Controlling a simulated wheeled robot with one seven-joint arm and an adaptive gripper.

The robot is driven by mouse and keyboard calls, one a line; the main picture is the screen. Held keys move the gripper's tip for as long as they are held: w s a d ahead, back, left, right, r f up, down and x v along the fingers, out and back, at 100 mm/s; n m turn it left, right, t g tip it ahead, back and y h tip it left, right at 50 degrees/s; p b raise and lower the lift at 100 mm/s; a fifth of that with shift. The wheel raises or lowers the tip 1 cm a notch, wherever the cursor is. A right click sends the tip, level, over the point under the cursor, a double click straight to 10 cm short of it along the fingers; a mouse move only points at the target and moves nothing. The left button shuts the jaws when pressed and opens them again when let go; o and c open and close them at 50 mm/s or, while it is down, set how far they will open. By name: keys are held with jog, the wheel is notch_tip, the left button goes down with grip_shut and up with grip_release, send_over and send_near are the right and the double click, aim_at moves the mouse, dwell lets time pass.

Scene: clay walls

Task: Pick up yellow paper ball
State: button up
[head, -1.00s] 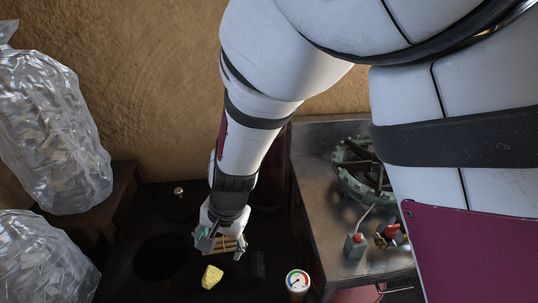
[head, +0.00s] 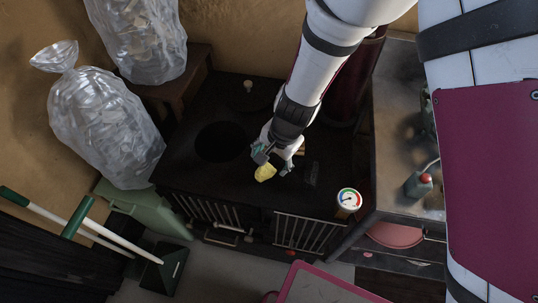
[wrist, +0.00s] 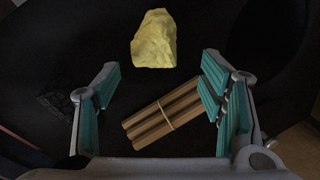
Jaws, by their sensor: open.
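The yellow paper ball (head: 265,172) is a crumpled lump on the black stove top. In the wrist view the paper ball (wrist: 154,39) lies at the top centre, beyond the fingertips and not between them. My gripper (head: 273,164) is over the stove top, close to the ball. In the wrist view my gripper (wrist: 158,82) has its teal-padded fingers spread wide, open and empty. A tied bundle of brown sticks (wrist: 163,114) lies beneath, between the fingers in the picture.
The black stove (head: 190,165) has a round dark opening (head: 221,142) to the left. A dial gauge (head: 348,200) stands at its front right. A metal counter (head: 395,130) with a small red-topped can (head: 418,184) is on the right. Clear bags (head: 105,125) stand left.

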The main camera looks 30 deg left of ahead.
jog(key=x, duration=0.2)
jog(key=shift+s+d+f, duration=0.1)
jog(key=shift+d+f, duration=0.1)
jog(key=shift+f, duration=0.15)
jog(key=shift+s+d, duration=0.1)
jog(key=shift+c, duration=0.3)
jog(key=c, duration=0.8)
jog(key=shift+r, duration=0.15)
